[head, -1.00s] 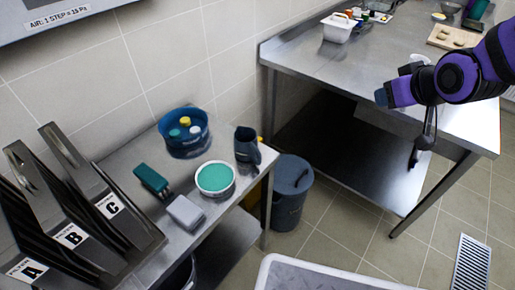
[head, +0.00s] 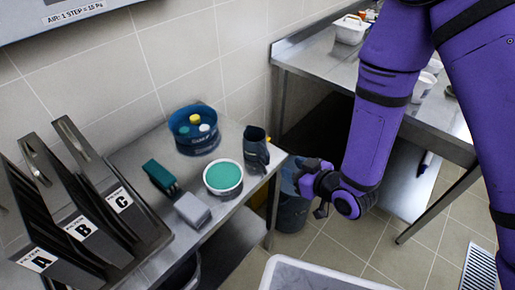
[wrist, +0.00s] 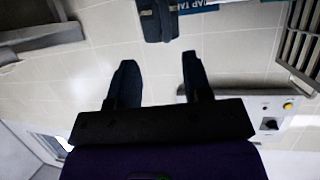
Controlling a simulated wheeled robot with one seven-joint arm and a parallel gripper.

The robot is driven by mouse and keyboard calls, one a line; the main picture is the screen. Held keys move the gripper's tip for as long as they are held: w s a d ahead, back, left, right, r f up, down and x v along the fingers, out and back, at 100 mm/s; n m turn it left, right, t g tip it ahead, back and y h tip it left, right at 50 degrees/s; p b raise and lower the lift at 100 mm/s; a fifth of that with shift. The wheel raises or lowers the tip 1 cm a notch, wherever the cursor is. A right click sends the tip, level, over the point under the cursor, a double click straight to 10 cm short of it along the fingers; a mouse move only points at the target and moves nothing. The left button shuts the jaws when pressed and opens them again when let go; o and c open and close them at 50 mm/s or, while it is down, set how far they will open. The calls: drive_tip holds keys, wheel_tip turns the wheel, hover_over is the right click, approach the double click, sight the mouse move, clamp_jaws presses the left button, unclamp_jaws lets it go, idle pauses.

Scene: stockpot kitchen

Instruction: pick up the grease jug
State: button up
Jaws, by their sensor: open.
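The grease jug, a dark grey-blue jug (head: 256,150), stands upright at the right end of the steel side table (head: 262,193). In the wrist view the jug (wrist: 158,20) appears upside down at the top edge, partly cut off, ahead of and between the fingertips. My gripper (head: 308,190) is right of and below the jug in the head view, beyond the table end and apart from the jug. In the wrist view my gripper (wrist: 160,72) has its two fingers spread with nothing between them.
Left of the jug are a blue tub with bottles (head: 193,138), a teal-topped white tub (head: 223,177), a grey box (head: 192,210) and a teal brush-like item (head: 160,177). Filter panels (head: 82,215) stand further left. A lidded bin (head: 290,210) is on the floor.

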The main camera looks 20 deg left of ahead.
sight(268, 159)
drive_tip(key=x, duration=1.1)
drive_tip(key=shift+s+a+f, duration=0.1)
drive_tip(key=shift+s+f, duration=0.05)
drive_tip(key=shift+s, duration=0.25)
clamp_jaws()
